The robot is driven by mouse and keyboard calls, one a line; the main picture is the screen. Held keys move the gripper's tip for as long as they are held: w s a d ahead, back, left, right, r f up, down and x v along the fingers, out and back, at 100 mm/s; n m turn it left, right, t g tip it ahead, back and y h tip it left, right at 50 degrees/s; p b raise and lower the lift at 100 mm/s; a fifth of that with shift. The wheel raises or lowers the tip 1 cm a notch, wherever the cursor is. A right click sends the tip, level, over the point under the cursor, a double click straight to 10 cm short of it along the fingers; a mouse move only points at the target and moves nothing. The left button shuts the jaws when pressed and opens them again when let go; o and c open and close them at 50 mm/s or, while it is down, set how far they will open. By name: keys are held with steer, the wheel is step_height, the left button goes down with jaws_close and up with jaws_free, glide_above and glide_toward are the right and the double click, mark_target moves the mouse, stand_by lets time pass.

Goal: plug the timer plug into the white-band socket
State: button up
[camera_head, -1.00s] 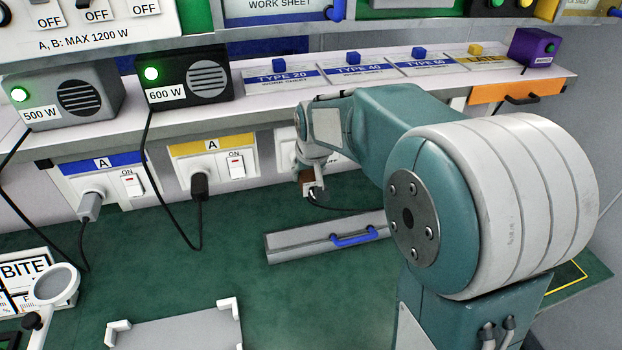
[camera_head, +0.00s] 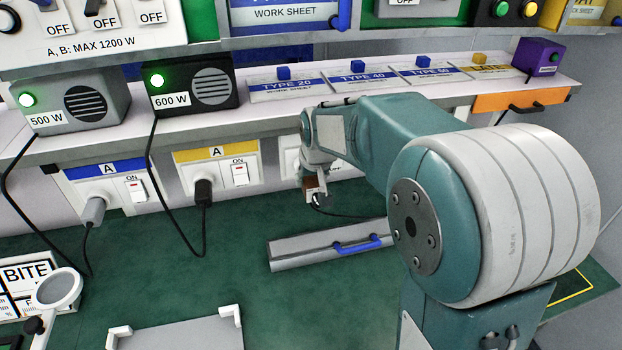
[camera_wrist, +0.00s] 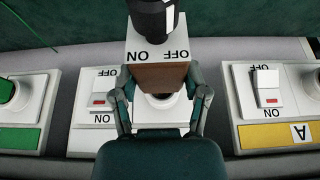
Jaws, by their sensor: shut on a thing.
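The timer plug, a brown block with a white ON/OFF face (camera_wrist: 157,48) and a black round part, is between the fingers of my gripper (camera_wrist: 161,82) in the wrist view. The fingers are shut on its brown sides. In the head view my gripper (camera_head: 314,184) holds it low before the wall. The middle socket panel (camera_wrist: 93,125) is behind it, with a switch at the left and a round white socket partly hidden by the plug. I cannot tell whether the plug touches the socket.
A yellow-band panel (camera_head: 215,152) with a black plug and a blue-band panel (camera_head: 103,169) with a grey plug are to the left in the head view. A green-band panel (camera_wrist: 18,137) shows in the wrist view. A grey case (camera_head: 300,252) lies below on the green surface.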

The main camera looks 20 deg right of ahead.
steer(key=shift+w, duration=0.1)
steer(key=shift+w, duration=1.4)
steer(key=shift+w, duration=0.2)
stand_by(0.4)
steer(key=o, duration=1.3)
steer(key=v, duration=1.2)
